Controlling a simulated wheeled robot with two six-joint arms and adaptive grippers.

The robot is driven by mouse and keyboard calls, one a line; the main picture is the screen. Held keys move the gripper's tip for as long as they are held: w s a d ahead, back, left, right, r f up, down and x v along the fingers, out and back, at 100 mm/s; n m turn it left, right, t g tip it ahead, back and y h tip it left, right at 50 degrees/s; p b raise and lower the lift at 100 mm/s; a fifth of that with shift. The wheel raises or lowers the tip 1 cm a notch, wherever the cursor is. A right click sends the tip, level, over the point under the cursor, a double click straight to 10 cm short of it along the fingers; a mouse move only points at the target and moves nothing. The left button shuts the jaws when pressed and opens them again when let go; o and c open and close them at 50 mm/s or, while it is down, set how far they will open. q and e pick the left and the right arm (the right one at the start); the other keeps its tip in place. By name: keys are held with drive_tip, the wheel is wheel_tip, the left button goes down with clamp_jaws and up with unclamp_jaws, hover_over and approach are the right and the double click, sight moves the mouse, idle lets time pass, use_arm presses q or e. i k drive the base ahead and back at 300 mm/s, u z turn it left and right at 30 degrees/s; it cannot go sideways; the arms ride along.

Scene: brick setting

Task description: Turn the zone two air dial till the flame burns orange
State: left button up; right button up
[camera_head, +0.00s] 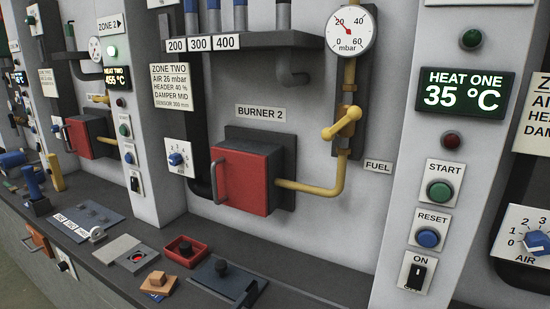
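The zone two air dial (176,159) is a blue knob on a white numbered plate marked AIR, left of the burner 2 box. Its exact setting is too small to read. Burner 2 (241,178) has a shut red door with a grey handle. No flame shows in this view. The ZONE TWO card (173,87) above the dial reads air 26 mbar, header 40 %, damper mid. A yellow fuel valve handle (342,122) sits on the pipe right of the burner, under a round mbar gauge (351,30). Neither gripper is in view.
A dark ledge (155,225) below holds a red tray (184,251), a dark plate with a knob (222,281) and small blocks. The HEAT ONE panel (463,95) reads 35 °C; another AIR dial (536,242) is far right. The HEAT TWO display (117,79) appears to read 455 °C.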

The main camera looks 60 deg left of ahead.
sight(175, 159)
drive_tip(key=z, duration=0.7)
drive_tip(key=k, duration=1.05)
drive_tip(key=u, duration=1.95)
drive_tip(key=i, duration=0.3)
drive_tip(key=z, duration=0.1)
